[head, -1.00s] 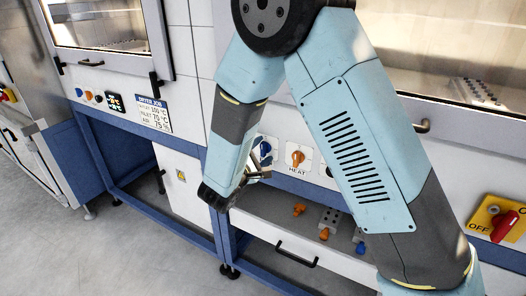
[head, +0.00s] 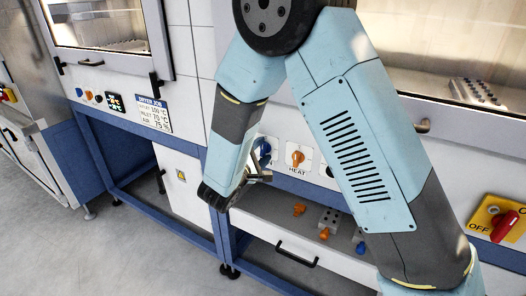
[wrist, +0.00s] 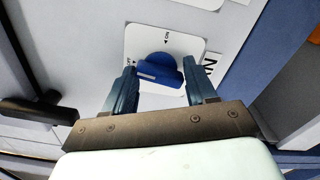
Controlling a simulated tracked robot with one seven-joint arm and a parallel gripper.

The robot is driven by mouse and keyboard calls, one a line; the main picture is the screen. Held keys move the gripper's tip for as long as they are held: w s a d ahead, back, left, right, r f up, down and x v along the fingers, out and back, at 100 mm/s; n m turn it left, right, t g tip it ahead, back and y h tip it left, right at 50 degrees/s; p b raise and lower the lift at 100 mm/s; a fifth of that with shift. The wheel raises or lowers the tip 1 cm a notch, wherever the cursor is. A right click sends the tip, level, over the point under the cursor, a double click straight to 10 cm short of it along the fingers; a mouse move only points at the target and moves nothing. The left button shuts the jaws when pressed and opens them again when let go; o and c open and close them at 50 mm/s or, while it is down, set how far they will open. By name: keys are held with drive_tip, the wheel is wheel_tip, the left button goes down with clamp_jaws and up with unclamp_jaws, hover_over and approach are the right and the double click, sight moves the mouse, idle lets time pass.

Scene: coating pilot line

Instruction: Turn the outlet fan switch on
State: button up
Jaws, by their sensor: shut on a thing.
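The outlet fan switch is a blue rotary knob (head: 263,147) on the white front panel, left of the orange HEAT knob. It also shows in the wrist view (wrist: 159,68), on a white plate with an ON mark at the top and an OFF mark at the left. Its handle lies crosswise there, with one end toward the OFF mark. My gripper (head: 262,171) is at the knob, and in the wrist view its fingers (wrist: 161,84) are on either side of the handle, shut on it.
The orange HEAT knob (head: 298,158) is close on the right. A ledge below holds loose orange and blue knobs and a grey block (head: 330,217). A black drawer handle (head: 297,254) sticks out lower down. A red switch on a yellow plate (head: 483,212) is far right.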

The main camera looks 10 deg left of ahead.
drive_tip(key=m, duration=0.4)
drive_tip(key=shift+s+d+f, duration=0.1)
drive_tip(key=shift+f, duration=0.05)
drive_tip(key=m, duration=0.3)
drive_tip(key=shift+m, duration=0.4)
drive_tip(key=m, duration=0.2)
drive_tip(key=shift+m, duration=0.3)
drive_tip(key=m, duration=0.4)
drive_tip(key=o, duration=0.8)
drive_tip(key=shift+a+m, duration=0.2)
drive_tip(key=shift+m, duration=0.1)
drive_tip(key=shift+c, duration=0.2)
drive_tip(key=o, duration=0.5)
drive_tip(key=shift+d, duration=0.1)
